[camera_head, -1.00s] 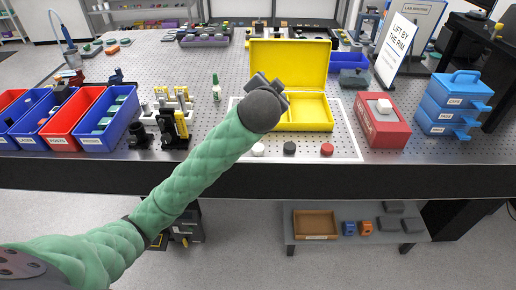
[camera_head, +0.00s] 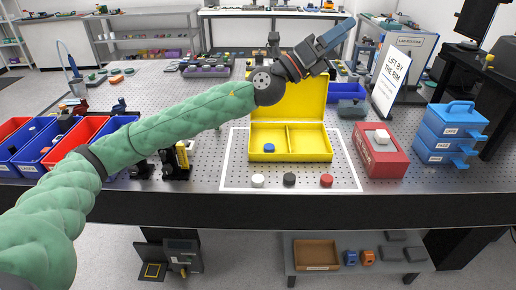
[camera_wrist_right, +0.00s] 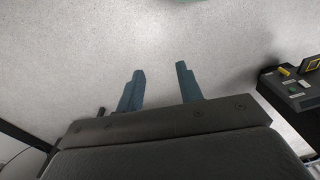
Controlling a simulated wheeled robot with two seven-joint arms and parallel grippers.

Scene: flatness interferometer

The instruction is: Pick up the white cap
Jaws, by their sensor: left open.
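The white cap (camera_head: 257,181) sits on the table near its front edge, inside a white outlined rectangle. A black cap (camera_head: 289,179) and a red cap (camera_head: 326,180) stand in a row to its right. A blue cap (camera_head: 269,148) lies in the left compartment of the open yellow case (camera_head: 328,147). My left gripper (camera_head: 338,40) is open and empty, raised in front of the case's lid, well above and beyond the white cap. In the right wrist view, my right gripper (camera_wrist_right: 160,72) has its fingers apart with only floor between them.
A red box (camera_head: 385,162) with a white block on top and a blue drawer stack (camera_head: 445,130) stand right of the case. A sign (camera_head: 391,75) stands behind them. Red and blue bins (camera_head: 35,160) fill the left. The table around the caps is clear.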

